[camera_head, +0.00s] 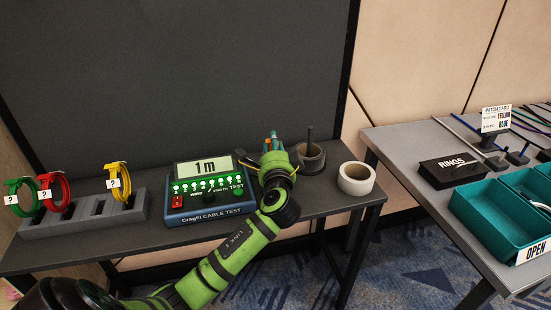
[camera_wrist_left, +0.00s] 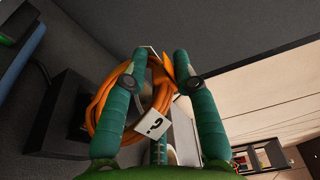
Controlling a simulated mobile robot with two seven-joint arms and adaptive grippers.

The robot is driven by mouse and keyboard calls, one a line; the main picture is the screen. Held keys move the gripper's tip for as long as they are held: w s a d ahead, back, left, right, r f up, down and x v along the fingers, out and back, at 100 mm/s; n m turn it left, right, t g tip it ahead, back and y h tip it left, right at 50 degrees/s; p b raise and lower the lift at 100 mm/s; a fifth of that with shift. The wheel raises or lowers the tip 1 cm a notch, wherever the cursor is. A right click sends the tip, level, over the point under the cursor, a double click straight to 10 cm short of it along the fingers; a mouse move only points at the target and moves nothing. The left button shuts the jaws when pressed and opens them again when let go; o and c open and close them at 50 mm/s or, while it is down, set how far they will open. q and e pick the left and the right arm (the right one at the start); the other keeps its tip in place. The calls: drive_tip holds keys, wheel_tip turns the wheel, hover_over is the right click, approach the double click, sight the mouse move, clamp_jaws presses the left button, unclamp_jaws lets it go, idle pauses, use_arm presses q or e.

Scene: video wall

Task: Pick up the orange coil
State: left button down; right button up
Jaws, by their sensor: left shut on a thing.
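The orange coil (camera_wrist_left: 100,98) is a loop of orange cable with a white "?" tag (camera_wrist_left: 152,126). In the left wrist view it lies between the two green fingers of my left gripper (camera_wrist_left: 160,66), which is shut on it. In the head view my left gripper (camera_head: 273,147) is above the dark table, just right of the cable tester, and mostly hides the coil. Whether the coil touches anything below cannot be told. My right gripper is not in view.
The cable tester (camera_head: 203,217) reads "1m". Left of it, a grey rack (camera_head: 70,227) holds green (camera_head: 26,198), red (camera_head: 66,191) and yellow (camera_head: 126,182) coils. A dark post holder (camera_head: 310,162) and a white roll (camera_head: 356,188) stand right. Teal bins (camera_head: 490,222) sit on another table.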

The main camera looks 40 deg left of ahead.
use_arm(q)
drive_tip(key=shift+r, duration=0.1)
drive_tip(key=shift+r, duration=0.6)
wheel_tip(320, 180, up, 3)
drive_tip(key=shift+r+p, duration=0.1)
drive_tip(key=shift+p, duration=0.3)
drive_tip(key=w+d+r, duration=0.1)
drive_tip(key=d+r, duration=0.5)
drive_tip(key=d, duration=0.5)
drive_tip(key=shift+w+d+r, duration=0.25)
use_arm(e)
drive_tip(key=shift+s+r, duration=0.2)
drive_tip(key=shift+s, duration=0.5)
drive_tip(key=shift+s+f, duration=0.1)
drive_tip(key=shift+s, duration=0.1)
use_arm(q)
drive_tip(key=shift+f, duration=0.1)
